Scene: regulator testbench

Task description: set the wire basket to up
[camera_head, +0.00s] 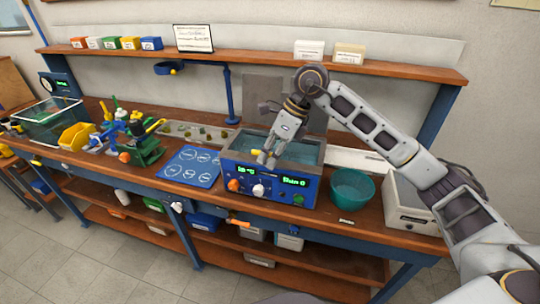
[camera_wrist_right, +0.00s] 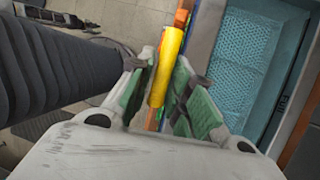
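The blue-fronted bath (camera_head: 310,189) stands on the bench, with knobs and green displays on its front. A teal mesh surface, seemingly the wire basket, shows inside it in the wrist view (camera_wrist_right: 238,60); whether it sits high or low I cannot tell. My right gripper (camera_head: 265,160) is at the bath's left front, pointing down. In the wrist view its green pads (camera_wrist_right: 165,95) close around a yellow cylindrical handle (camera_wrist_right: 167,60), beside the bath. The handle's join to the basket is hidden. My left gripper is out of view.
A teal bowl (camera_head: 352,188) and a pale box (camera_head: 408,215) stand right of the bath. A blue mat with circles (camera_head: 190,168) lies to its left, with a green-and-blue fixture (camera_head: 142,150) beyond. A shelf (camera_head: 270,59) runs above the bench.

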